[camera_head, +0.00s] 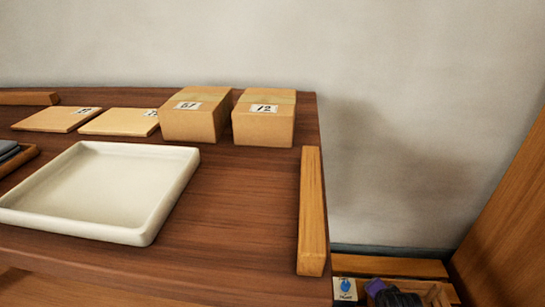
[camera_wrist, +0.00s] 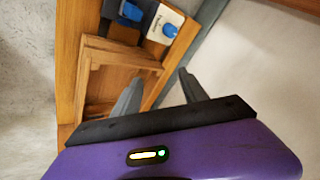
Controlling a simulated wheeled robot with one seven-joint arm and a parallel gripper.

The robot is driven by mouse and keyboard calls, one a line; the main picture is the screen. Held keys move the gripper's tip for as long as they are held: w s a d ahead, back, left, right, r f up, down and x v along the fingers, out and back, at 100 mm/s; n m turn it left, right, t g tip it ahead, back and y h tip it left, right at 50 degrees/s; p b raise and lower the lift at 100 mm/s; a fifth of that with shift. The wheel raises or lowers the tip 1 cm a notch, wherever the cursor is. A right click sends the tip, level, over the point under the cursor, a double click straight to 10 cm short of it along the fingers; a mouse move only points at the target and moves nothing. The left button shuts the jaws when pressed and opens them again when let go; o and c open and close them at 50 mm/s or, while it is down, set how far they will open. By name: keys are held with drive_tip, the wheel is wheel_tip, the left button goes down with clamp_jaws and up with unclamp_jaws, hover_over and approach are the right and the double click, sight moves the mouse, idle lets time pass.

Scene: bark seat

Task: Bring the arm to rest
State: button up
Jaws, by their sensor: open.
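My gripper (camera_wrist: 158,84) shows in the wrist view as a purple body with a black bar and two grey fingers. The fingers stand apart with nothing between them. Beyond them is a wooden crate (camera_wrist: 120,58) with an open inside. In the head view, a purple and black shape (camera_head: 380,288) at the bottom right looks like part of my gripper, low beside the table and over the wooden box there. Its fingers cannot be made out in that view.
A brown table (camera_head: 240,210) holds a white tray (camera_head: 150,236), two cardboard boxes (camera_head: 195,118), flat cardboard pieces (camera_head: 57,120) and a wooden rail (camera_head: 312,205) at its right edge. A wooden panel (camera_head: 510,220) stands at the right. A white item with a blue knob (camera_wrist: 166,24) sits by the crate.

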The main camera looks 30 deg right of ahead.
drive_tip(key=s+a+r+n+t, duration=0.4)
drive_tip(key=a+r+n+t, duration=0.65)
drive_tip(key=a+r, duration=0.6)
drive_tip(key=s+a+r+n+y, duration=0.3)
drive_tip(key=s+a+r+n, duration=0.1)
drive_tip(key=s+a, duration=0.35)
drive_tip(key=s+a+r+n+y, duration=0.2)
drive_tip(key=s+a+r+n, duration=0.1)
drive_tip(key=s+a+r, duration=0.4)
wheel_tip(320, 180, up, 27)
drive_tip(key=s+d+p, duration=0.1)
drive_tip(key=p, duration=2.8)
drive_tip(key=shift+f+g, duration=0.15)
drive_tip(key=shift+g, duration=0.2)
